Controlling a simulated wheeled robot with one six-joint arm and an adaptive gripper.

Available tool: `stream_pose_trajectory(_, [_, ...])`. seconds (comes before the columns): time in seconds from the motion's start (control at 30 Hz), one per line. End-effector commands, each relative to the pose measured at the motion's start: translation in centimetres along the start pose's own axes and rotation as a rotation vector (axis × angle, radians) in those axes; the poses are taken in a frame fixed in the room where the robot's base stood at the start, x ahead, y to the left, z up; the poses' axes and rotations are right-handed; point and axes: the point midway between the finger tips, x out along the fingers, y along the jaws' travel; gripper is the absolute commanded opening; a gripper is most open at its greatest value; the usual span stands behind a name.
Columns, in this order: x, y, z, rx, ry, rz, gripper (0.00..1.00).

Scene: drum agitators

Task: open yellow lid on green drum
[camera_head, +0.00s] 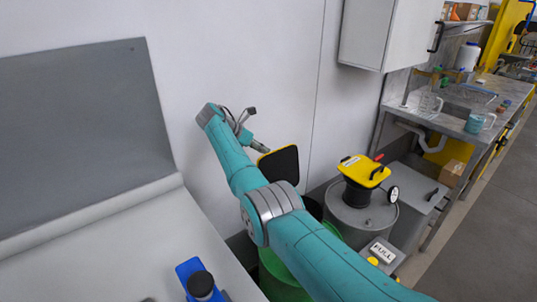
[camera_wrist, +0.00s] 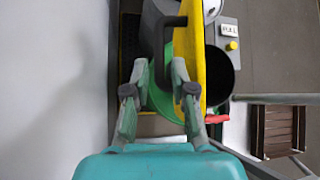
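The yellow lid (camera_head: 279,164) stands tilted up, nearly upright, with its dark underside towards the head camera. The green drum (camera_head: 280,281) is below it, partly hidden behind my arm. In the wrist view the yellow lid (camera_wrist: 201,25) shows nearly edge-on, with a dark handle (camera_wrist: 167,45) on its left side and green drum parts (camera_wrist: 166,100) below. My gripper (camera_wrist: 157,66) has its fingers spread apart; the right finger is close to the lid's handle side. Whether it touches cannot be told. In the head view my gripper (camera_head: 260,147) is just left of the lid, at its outer face.
A grey drum (camera_head: 356,213) with a yellow lid (camera_head: 363,171) stands to the right. A box marked PULL (camera_head: 383,252) is in front of it. A pale counter (camera_head: 100,250) holds a blue object (camera_head: 195,280) at left. The wall is close behind my wrist.

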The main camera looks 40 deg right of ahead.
Motion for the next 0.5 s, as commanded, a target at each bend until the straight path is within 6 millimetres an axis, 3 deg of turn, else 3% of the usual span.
stream_pose_trajectory(0.2, [-4.2, 0.1, 0.0, 0.001, -0.001, 0.003, 0.25])
stream_pose_trajectory(0.5, [-6.5, 0.0, 0.0, 0.001, -0.001, 0.0, 0.25])
